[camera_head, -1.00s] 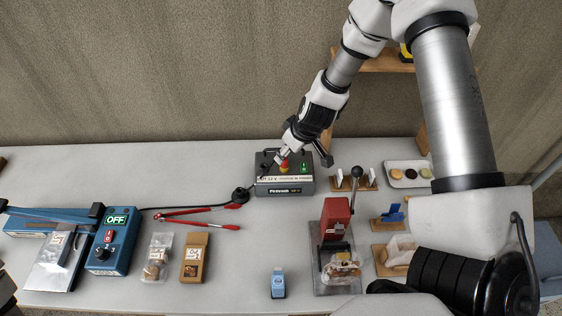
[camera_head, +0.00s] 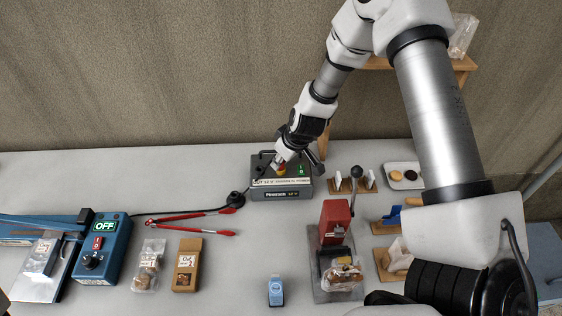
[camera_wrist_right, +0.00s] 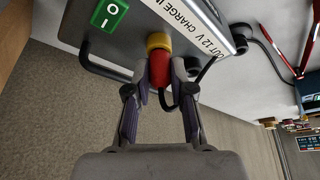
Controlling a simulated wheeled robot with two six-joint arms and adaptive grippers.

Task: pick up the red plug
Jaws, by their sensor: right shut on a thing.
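The red plug (camera_wrist_right: 160,70) sits between the fingertips of my right gripper (camera_wrist_right: 159,88) in the right wrist view. The fingers are shut on it. Its far end meets a yellow ring (camera_wrist_right: 158,41) on the dark power box (camera_wrist_right: 90,27). Whether the plug is still seated in that ring, I cannot tell. In the head view my right gripper (camera_head: 280,165) reaches down to the top of the power box (camera_head: 283,193) and mostly covers the plug. My left gripper is not in view.
A black cable with a round black plug (camera_head: 235,199) lies left of the box, near red-handled tongs (camera_head: 185,216). A blue sealer showing OFF (camera_head: 104,247) stands at left. A red press (camera_head: 334,220) stands right of the box. The table's front middle is mostly clear.

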